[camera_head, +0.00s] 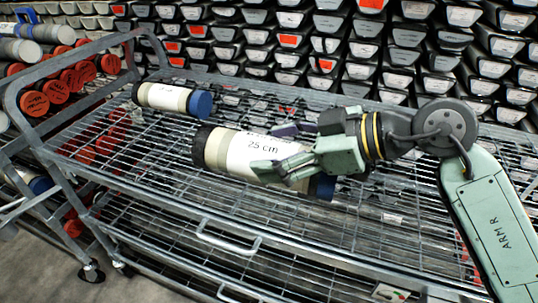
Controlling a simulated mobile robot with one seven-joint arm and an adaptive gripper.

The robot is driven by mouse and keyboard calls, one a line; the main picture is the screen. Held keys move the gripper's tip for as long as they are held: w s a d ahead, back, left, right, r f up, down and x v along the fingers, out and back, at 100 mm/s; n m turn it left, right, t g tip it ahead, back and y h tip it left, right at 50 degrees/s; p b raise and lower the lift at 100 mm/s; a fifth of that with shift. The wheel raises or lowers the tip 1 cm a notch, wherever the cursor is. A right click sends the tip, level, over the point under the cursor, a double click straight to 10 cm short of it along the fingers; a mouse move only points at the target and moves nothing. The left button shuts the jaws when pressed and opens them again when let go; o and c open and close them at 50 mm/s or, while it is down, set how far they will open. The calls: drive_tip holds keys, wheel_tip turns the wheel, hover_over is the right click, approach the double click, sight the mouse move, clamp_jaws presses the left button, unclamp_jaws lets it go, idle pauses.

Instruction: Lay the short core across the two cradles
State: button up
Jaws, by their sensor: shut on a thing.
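A core labelled "25 cm" (226,151) is in the middle of the head view, with a white sleeve, a dark left end and a blue right end. My gripper (273,152) comes from the right and is shut on this core, its fingers across the right part of the sleeve. The fingers and wrist hide part of that right half. The core lies roughly level over the wire shelf; I cannot tell whether it touches it. A second, smaller-looking core (165,97) with a blue right end lies behind and to the left; its label is unreadable. I cannot make out the two cradles.
The wire-shelf cart (330,240) has a raised metal frame at its left and a front handle (229,238). Red-ended cylinders (34,104) are stacked at the left. Racks of labelled dark trays (400,55) fill the back. The front shelf area looks clear.

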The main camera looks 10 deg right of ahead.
drive_tip(key=w+d+f+p, duration=0.4)
drive_tip(key=w+d, duration=0.3)
drive_tip(key=shift+w+d, duration=0.15)
drive_tip(key=shift+w, duration=0.25)
drive_tip(key=shift+f, duration=0.2)
drive_tip(key=shift+f, duration=0.25)
drive_tip(key=o, duration=1.9)
drive_tip(key=shift+o, duration=0.2)
